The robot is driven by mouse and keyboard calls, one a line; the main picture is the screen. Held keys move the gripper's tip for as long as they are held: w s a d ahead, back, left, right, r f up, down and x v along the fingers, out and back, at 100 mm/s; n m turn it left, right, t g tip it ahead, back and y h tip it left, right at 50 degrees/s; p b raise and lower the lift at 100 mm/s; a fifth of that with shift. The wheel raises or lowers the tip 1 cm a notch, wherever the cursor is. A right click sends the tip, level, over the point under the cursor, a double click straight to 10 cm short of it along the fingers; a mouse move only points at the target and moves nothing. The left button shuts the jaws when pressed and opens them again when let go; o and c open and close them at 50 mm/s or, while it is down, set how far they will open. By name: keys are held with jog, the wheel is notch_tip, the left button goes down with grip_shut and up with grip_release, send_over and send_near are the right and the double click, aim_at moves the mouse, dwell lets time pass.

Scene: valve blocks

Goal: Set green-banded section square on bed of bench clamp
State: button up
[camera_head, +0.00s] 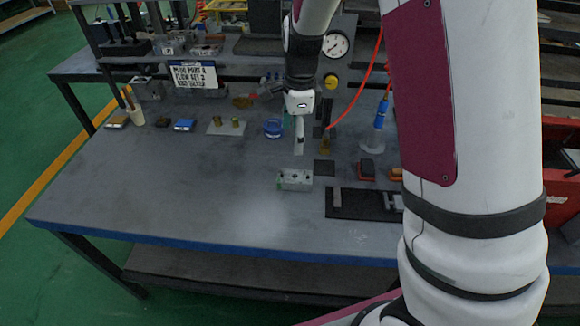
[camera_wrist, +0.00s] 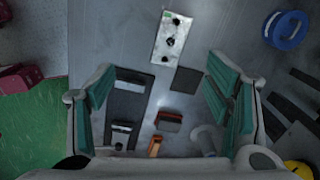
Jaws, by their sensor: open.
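The green-banded section (camera_head: 295,180) is a pale grey block lying flat on the bench, with a green mark near its left end. In the wrist view the section (camera_wrist: 172,38) lies beyond the fingertips, its top showing dark ports. The bench clamp (camera_head: 358,205) is a black bed with upright grey jaws, right of and nearer than the section. In the wrist view the clamp (camera_wrist: 128,104) shows partly beside the left finger, and its bed is empty where visible. My gripper (camera_head: 299,150) is above the bench behind the section; its teal-padded fingers (camera_wrist: 163,90) are open and empty.
A dark square pad (camera_head: 324,168) lies beside the section. Red-and-black (camera_head: 366,171) and orange blocks stand to the right. A blue ring-shaped dish (camera_head: 273,128) and a plate with two brass pieces (camera_head: 228,125) lie behind left. The bench's left front is clear.

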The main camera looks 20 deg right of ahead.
aim_at(295, 176)
jog(key=f+m, duration=0.1)
jog(key=f, duration=0.3)
jog(key=w+f+m+p, duration=0.1)
jog(key=f, duration=0.4)
jog(key=w+f+m, duration=0.1)
jog(key=f, duration=0.4)
jog(key=shift+w+d, duration=0.1)
jog(key=shift+d, duration=0.1)
jog(key=shift+w+d+f+p, duration=0.15)
jog(key=shift+f+p, duration=0.25)
jog(key=shift+f, duration=0.9)
jog(key=shift+d+f+p, duration=0.15)
jog(key=shift+f+p, duration=0.2)
jog(key=shift+f, duration=0.95)
jog(key=c, duration=1.6)
grip_shut()
jog(key=shift+r, duration=0.15)
